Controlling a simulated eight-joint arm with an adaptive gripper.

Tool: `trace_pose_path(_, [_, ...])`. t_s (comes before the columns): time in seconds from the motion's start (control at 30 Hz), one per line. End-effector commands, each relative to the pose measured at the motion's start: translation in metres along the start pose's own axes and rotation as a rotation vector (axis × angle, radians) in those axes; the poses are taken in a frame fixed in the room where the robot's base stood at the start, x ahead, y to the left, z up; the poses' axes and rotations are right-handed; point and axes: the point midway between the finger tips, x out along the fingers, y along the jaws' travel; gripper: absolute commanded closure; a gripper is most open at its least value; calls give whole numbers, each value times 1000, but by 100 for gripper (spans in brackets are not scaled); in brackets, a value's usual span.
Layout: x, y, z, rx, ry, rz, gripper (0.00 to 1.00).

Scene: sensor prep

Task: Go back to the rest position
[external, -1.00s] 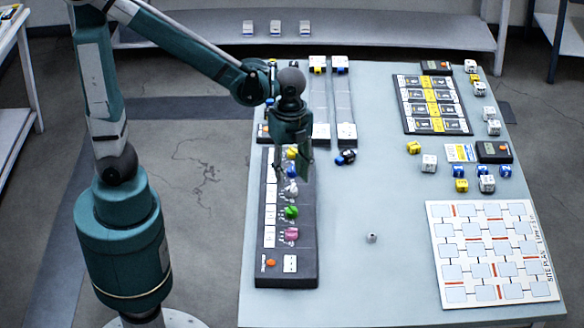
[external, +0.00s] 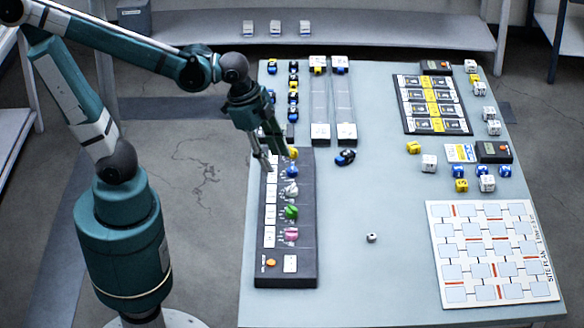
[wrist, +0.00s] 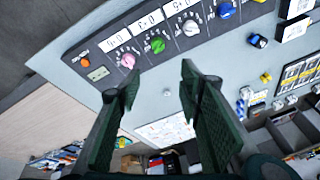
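My gripper (external: 277,160) is at the upper left part of the dark control panel (external: 282,262), above the table's left edge. Its two fingers stand apart with nothing between them; the wrist view also shows the open fingers (wrist: 158,95) on both sides of bare table. The panel carries a row of coloured knobs, among them a green knob (external: 291,212) and a pink knob (external: 291,234). The gripper covers part of the panel's far end in the external view. I cannot tell its exact height above the panel.
A dark-blue object (external: 345,157) lies right of the panel. A site plan board (external: 490,250) and loose cubes are at the right.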

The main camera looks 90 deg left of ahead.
Motion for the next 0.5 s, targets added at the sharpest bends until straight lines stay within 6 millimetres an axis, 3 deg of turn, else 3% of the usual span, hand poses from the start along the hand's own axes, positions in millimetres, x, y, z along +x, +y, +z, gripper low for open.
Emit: trace_pose_path(0.5, [-32,13,21,-313,178,-60,64])
